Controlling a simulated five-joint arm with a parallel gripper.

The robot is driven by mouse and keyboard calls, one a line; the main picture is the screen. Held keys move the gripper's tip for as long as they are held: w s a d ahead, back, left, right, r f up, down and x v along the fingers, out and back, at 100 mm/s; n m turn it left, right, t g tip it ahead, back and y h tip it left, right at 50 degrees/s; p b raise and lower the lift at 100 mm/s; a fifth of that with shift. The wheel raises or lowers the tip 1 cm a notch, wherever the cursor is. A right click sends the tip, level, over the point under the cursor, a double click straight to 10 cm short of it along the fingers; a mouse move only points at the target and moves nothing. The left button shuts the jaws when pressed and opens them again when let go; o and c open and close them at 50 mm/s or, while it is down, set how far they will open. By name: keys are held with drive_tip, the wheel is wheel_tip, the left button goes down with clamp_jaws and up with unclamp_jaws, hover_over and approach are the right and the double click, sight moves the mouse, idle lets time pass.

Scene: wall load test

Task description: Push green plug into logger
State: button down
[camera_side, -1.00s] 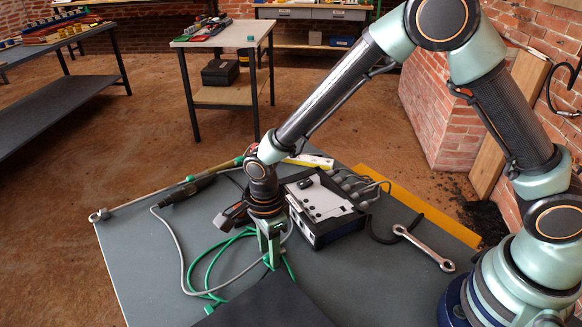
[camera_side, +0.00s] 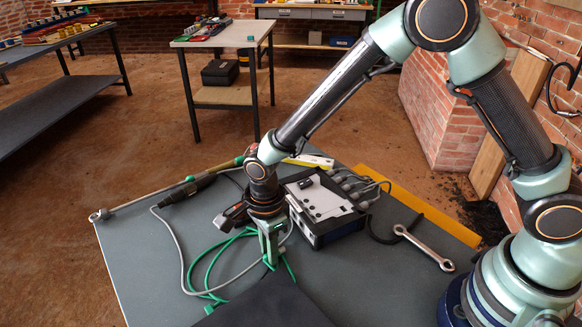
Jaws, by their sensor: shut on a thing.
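The logger (camera_side: 318,203) is a black box with a light grey top panel, lying on the grey table just right of my gripper. Several grey plugs with cables sit along its far right side. My gripper (camera_side: 270,258) points down close to the logger's left front corner and is shut on the green plug. The plug is mostly hidden between the fingers; green shows at the fingertips. Its green cable (camera_side: 213,264) loops on the table to the left. I cannot tell whether the plug touches the logger.
A dark cloth or mat (camera_side: 265,305) lies at the table's front. A wrench (camera_side: 425,248) lies at the right. A grey cable (camera_side: 182,255) runs from a black handle (camera_side: 186,190) at the left. A long rod (camera_side: 140,201) lies along the back left edge. The table's left front is clear.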

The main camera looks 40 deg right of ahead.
drive_tip(key=shift+r, duration=2.85)
drive_tip(key=shift+d, duration=0.1)
drive_tip(key=s+d+r+m, duration=0.1)
drive_tip(key=s+d+r, duration=0.1)
drive_tip(key=d, duration=0.2)
drive_tip(key=shift+w+d+f, duration=0.1)
drive_tip(key=shift+w+f, duration=0.05)
drive_tip(key=shift+f, duration=1.35)
drive_tip(key=shift+w+d+f, duration=0.1)
drive_tip(key=shift+f, duration=1.35)
drive_tip(key=shift+d+f, duration=0.1)
drive_tip(key=shift+d, duration=0.25)
drive_tip(key=shift+s+d, duration=0.2)
drive_tip(key=shift+d, duration=0.75)
